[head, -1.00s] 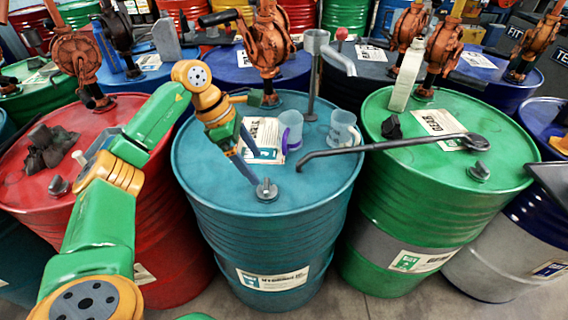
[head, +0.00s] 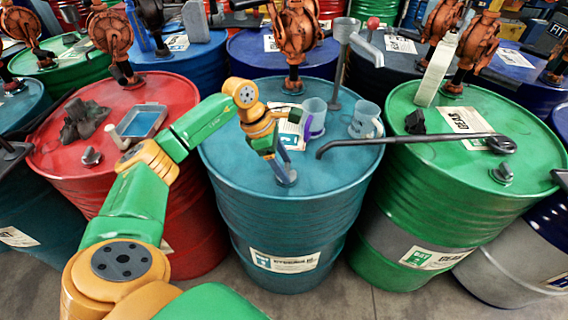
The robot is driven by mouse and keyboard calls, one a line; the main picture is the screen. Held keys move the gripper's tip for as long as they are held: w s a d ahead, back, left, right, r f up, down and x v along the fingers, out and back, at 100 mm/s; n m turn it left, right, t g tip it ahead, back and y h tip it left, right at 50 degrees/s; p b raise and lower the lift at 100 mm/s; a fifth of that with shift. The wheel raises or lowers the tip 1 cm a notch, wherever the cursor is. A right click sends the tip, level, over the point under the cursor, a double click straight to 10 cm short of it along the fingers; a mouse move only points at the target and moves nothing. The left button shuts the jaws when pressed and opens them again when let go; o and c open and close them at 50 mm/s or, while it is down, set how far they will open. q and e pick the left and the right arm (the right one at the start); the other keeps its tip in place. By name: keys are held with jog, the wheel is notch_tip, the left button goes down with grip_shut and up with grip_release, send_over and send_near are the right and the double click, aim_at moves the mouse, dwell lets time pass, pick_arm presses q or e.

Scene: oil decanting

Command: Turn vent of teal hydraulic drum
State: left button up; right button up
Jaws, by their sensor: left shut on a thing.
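The teal hydraulic drum (head: 310,225) stands upright in the middle, with a hydraulic label on its front. Its vent (head: 288,181) is a small grey fitting near the front edge of the lid. My left gripper (head: 284,174) reaches down over the lid and is shut on the vent, its fingers hiding part of it. My right gripper is not in view.
Two clear mugs (head: 313,117) (head: 364,120), a paper label and an orange pump (head: 296,35) are on the teal lid. A long dark-handled tool (head: 420,138) reaches from the green drum (head: 455,190) over the teal lid. A red drum (head: 190,220) stands left, with a tray (head: 142,121) and dark rags (head: 84,118).

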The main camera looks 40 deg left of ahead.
pick_arm(q)
jog(key=shift+n, duration=0.4)
jog(key=n+t+y+b, duration=0.1)
jog(key=n, duration=0.3)
jog(key=shift+s+d, duration=0.1)
jog(key=n+y, duration=0.1)
jog(key=n, duration=0.1)
jog(key=n+t+b, duration=0.1)
jog(key=n, duration=0.1)
jog(key=shift+d+n+y, duration=0.15)
jog(key=shift+n+y, duration=0.15)
jog(key=shift+y, duration=0.1)
jog(key=n+y+b, duration=0.1)
jog(key=n, duration=0.3)
jog(key=shift+d+y+b, duration=0.15)
jog(key=shift+y+b, duration=0.25)
jog(key=shift+r+n+y+b, duration=0.1)
jog(key=shift+n+y+b, duration=0.5)
jog(key=shift+n, duration=1.9)
jog(key=o, duration=1.4)
